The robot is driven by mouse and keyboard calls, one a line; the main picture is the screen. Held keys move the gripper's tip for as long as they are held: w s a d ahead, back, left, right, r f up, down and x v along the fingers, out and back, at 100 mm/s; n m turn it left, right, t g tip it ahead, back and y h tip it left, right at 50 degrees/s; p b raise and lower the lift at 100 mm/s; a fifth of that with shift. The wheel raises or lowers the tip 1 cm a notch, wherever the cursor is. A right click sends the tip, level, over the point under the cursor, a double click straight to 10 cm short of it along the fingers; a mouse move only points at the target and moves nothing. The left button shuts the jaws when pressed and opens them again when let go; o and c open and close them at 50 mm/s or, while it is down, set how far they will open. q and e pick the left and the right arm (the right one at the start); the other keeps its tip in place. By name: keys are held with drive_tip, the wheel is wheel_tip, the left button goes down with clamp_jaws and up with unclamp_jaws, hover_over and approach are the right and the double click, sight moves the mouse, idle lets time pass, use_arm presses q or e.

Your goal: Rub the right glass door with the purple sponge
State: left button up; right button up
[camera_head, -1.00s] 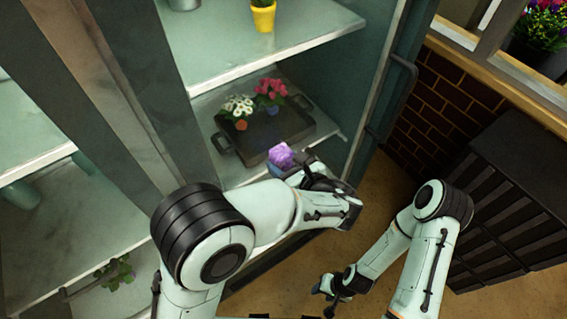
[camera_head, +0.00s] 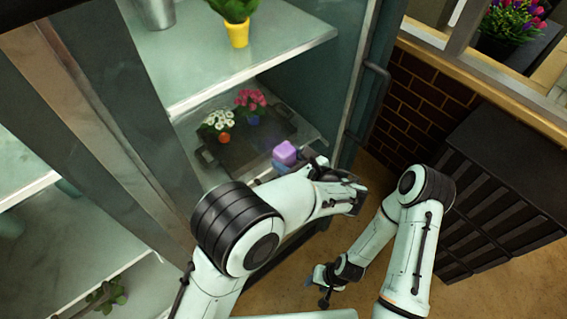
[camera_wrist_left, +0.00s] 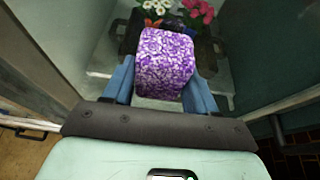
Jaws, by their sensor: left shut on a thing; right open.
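The purple sponge (camera_head: 285,152) is a small speckled block in my left gripper (camera_head: 284,163). In the left wrist view the sponge (camera_wrist_left: 166,64) sits between two blue fingers that are shut on it. My right gripper (camera_head: 319,284) is open and empty, low over the floor.
Behind the sponge, a dark tray (camera_head: 205,158) holds white flowers (camera_head: 217,120) and pink flowers (camera_head: 251,99). A yellow pot (camera_head: 238,32) stands on the shelf above. A dark slatted crate (camera_head: 500,195) stands at the right by a brick wall (camera_head: 415,105). Brown floor is bare between.

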use_arm(q)
drive_tip(key=shift+w+d, duration=1.1)
drive_tip(key=shift+d, duration=0.25)
